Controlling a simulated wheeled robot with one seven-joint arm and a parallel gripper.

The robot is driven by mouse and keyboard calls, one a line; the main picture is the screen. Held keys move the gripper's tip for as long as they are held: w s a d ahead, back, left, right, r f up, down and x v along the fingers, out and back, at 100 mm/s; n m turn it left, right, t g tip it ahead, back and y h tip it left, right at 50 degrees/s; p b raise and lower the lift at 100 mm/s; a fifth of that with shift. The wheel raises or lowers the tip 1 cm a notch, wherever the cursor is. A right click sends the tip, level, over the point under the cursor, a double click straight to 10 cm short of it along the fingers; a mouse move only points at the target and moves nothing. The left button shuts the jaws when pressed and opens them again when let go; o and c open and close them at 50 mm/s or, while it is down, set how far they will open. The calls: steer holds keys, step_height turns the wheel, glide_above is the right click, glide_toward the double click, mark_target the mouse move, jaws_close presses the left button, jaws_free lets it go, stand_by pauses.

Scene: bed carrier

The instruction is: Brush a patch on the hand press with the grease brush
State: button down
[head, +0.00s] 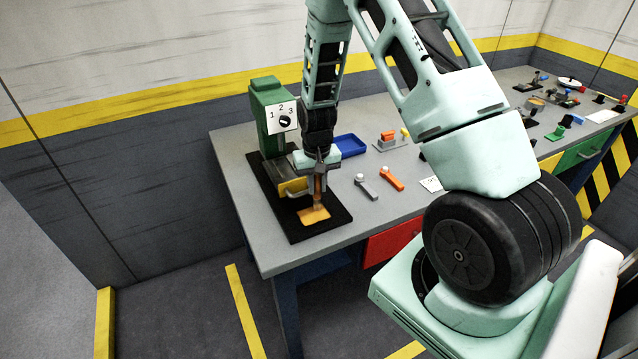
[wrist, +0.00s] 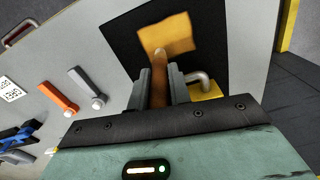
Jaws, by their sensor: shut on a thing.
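The green hand press (head: 265,108) stands at the left end of the bench, with a dial plate marked 1, 2, 3 on its front. Its black base (head: 330,232) carries an orange-yellow patch (head: 314,216), which also shows in the wrist view (wrist: 178,30). My gripper (head: 316,182) is shut on the brown grease brush (wrist: 158,82), in front of the press. The brush points down, its tip at the patch's edge in both views. I cannot tell whether the bristles touch it. The bristles are barely visible.
A yellow block with a metal handle (head: 293,187) sits beside the gripper on the press base. A blue tray (head: 350,145), a grey lever (head: 366,187) and an orange lever (head: 392,179) lie to the right. Bare grey bench top lies around them.

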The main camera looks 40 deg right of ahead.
steer(key=shift+a, duration=0.15)
steer(key=shift+w+a, duration=0.25)
steer(key=shift+a, duration=0.5)
steer(key=shift+w+a, duration=0.25)
steer(key=shift+a, duration=0.65)
steer(key=shift+w+a, duration=0.25)
steer(key=shift+a, duration=0.65)
steer(key=shift+d, duration=0.15)
steer(key=shift+s+d, duration=0.25)
steer(key=shift+d, duration=0.55)
steer(key=shift+d, duration=0.15)
